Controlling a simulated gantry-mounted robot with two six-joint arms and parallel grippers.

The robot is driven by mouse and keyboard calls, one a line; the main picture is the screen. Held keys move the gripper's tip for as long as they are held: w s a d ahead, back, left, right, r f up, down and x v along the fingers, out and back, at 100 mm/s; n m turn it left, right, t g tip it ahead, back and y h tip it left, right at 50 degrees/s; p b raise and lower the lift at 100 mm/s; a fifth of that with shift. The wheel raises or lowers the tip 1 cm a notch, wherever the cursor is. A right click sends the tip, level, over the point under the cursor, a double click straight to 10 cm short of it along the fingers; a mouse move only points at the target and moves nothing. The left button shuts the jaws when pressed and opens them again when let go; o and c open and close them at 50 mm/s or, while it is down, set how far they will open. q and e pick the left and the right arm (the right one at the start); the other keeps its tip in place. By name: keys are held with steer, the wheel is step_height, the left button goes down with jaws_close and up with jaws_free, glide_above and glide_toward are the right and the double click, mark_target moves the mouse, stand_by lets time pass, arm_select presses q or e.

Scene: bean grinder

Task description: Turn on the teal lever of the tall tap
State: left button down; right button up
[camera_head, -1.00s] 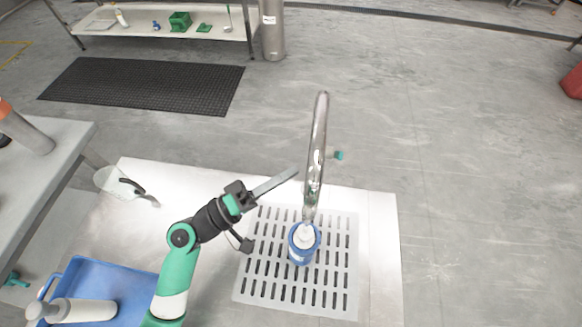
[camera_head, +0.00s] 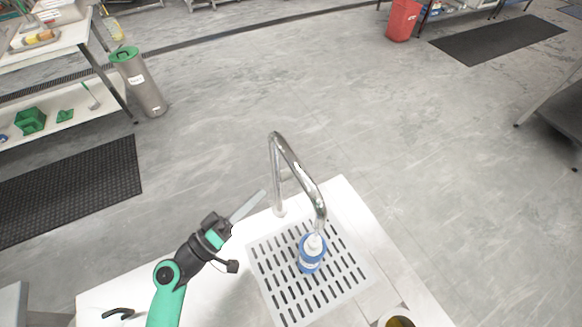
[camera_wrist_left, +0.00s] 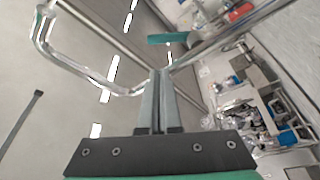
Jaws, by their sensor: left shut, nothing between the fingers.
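The tall chrome tap (camera_head: 274,165) rises from the white counter and bends over toward the front. It also shows in the wrist view (camera_wrist_left: 70,65). A short metal stub (camera_head: 289,174) sticks out from its upright, but no teal end is clear in the head view. In the wrist view a teal piece, seemingly the lever (camera_wrist_left: 168,38), sits just beyond the fingertips, with a gap apparent. My left gripper (camera_head: 263,192) is shut and empty, its thin fingers beside the tap's upright, on its left. My right gripper is not in view.
A blue bottle with a white top (camera_head: 311,258) stands on the slotted drain grate (camera_head: 268,265) under the spout. A black-handled item (camera_head: 118,312) lies at the front left. An amber-filled round container (camera_head: 400,321) is at the bottom right. Open floor lies behind the tap.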

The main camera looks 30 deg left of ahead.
arm_select(q)
steer(key=x, duration=1)
steer(key=shift+w+d, duration=0.2)
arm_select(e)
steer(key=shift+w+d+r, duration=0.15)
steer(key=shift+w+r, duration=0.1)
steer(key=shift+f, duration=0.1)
